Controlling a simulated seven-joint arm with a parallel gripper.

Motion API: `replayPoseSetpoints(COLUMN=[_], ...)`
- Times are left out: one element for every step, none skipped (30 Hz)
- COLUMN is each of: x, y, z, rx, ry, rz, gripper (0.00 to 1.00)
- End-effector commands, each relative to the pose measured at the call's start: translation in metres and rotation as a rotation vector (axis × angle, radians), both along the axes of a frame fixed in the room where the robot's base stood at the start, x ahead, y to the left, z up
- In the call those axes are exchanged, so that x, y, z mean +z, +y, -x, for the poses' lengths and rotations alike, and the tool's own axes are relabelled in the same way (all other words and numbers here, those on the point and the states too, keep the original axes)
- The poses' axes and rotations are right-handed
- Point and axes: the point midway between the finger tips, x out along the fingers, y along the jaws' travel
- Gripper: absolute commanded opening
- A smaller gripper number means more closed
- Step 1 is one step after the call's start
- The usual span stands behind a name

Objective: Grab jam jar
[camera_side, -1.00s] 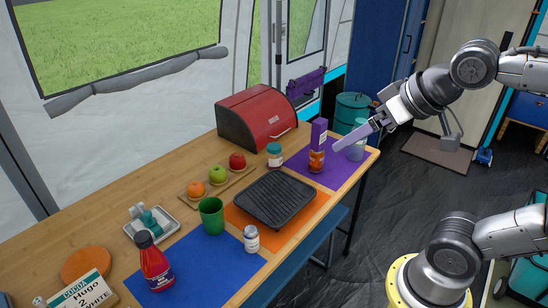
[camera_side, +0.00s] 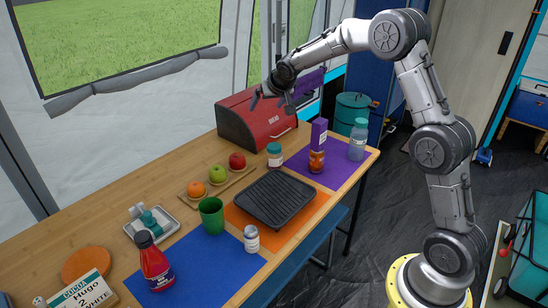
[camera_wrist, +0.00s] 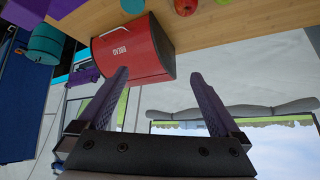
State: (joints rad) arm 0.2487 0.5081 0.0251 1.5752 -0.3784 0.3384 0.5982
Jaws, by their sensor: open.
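A small jar with red-orange contents (camera_side: 316,161) stands on the purple mat, in front of a purple box. A second small jar with a teal lid (camera_side: 274,155) stands to its left, near the grill pan. I cannot read either label, so which one is the jam jar is not certain. My gripper (camera_side: 272,101) is open and empty, raised above the red bread box and well away from both jars. In the wrist view its two fingers (camera_wrist: 160,88) are spread apart, with the bread box (camera_wrist: 130,52) beyond them.
A black grill pan (camera_side: 267,199) lies on the orange mat. A clear teal-capped bottle (camera_side: 358,140) stands right of the purple box (camera_side: 319,132). Fruit (camera_side: 217,174) sits on a board. A green cup (camera_side: 211,216) and a red bottle (camera_side: 155,266) stand nearer.

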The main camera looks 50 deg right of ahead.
Motion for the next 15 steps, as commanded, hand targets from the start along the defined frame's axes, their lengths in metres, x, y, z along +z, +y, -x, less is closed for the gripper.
replayPoseSetpoints(x=[-0.031,-0.046,-0.067,-0.081,-0.094,-0.111,-0.121,-0.132,-0.142,-0.149,-0.154,-0.159,-0.163,-0.165,-0.168], y=[-0.013,-0.019,-0.026,-0.031,-0.035,-0.04,-0.043,-0.045,-0.048,-0.049,-0.051,-0.052,-0.054,-0.056,-0.058], z=[-0.006,-0.009,-0.01,-0.01,-0.01,-0.008,-0.006,-0.004,0.0,0.002,0.004,0.005,0.005,0.005,0.003], rx=[-0.013,-0.018,-0.025,-0.032,-0.037,-0.043,-0.049,-0.054,-0.059,-0.063,-0.065,-0.068,-0.07,-0.073,-0.074], ry=[0.035,0.051,0.077,0.095,0.113,0.135,0.15,0.165,0.181,0.191,0.198,0.205,0.209,0.209,0.208], rz=[-0.005,-0.007,-0.012,-0.015,-0.019,-0.025,-0.03,-0.035,-0.04,-0.044,-0.046,-0.049,-0.05,-0.05,-0.05], gripper=[1.0,1.0,1.0,1.0,1.0,1.0,1.0,1.0,1.0,1.0,1.0,1.0,1.0,1.0,1.0])
